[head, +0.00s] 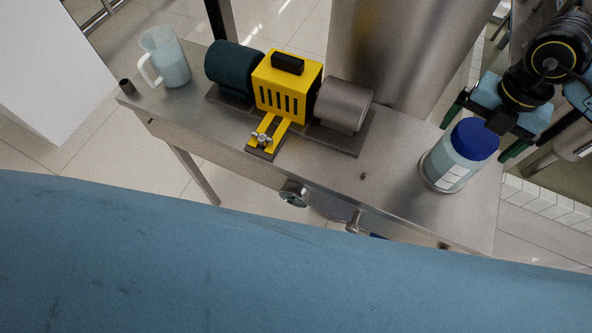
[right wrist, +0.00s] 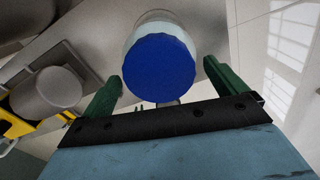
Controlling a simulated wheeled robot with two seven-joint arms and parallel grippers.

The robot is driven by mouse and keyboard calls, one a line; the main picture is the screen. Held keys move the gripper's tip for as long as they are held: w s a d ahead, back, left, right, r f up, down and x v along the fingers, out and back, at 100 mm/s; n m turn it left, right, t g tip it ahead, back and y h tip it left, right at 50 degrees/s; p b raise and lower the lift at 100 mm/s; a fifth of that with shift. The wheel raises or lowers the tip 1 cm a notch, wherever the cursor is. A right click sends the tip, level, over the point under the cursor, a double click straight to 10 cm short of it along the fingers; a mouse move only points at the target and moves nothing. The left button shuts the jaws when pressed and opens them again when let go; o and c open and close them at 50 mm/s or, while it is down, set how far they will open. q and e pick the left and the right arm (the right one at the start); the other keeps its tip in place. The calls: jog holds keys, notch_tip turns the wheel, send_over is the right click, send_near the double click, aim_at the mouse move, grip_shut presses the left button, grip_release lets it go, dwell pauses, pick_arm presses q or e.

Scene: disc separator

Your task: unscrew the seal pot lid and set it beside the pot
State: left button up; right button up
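The seal pot (head: 447,167) is a clear, pale jar with a white label, standing upright at the right end of the steel table. Its blue lid (head: 475,139) sits on top. In the right wrist view the lid (right wrist: 159,68) shows as a blue disc between and beyond the green fingers, with the pot body (right wrist: 158,28) behind it. My right gripper (head: 478,128) is at the lid, open, with a finger on each side. In the right wrist view a gap shows between each finger and the lid. My left gripper is not in view.
The steel table (head: 400,195) has free room left of the pot. A yellow guard (head: 287,88) stands between a dark motor (head: 234,67) and a grey cylinder (head: 342,104). A clear jug (head: 166,58) and small dark cup (head: 126,86) stand at the far left.

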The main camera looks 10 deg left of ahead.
jog(key=c, duration=1)
jog(key=shift+f, duration=0.1)
jog(key=shift+n+b, duration=0.4)
jog(key=shift+b, duration=0.05)
jog(key=shift+f+n+b, duration=0.1)
jog(key=shift+n+b, duration=0.25)
jog(key=shift+n, duration=0.25)
jog(key=shift+s+n, duration=0.1)
jog(key=shift+n, duration=0.5)
jog(key=shift+n+b, duration=0.75)
jog(key=shift+n, duration=0.05)
jog(key=shift+n+b, duration=0.35)
jog(key=shift+n, duration=0.55)
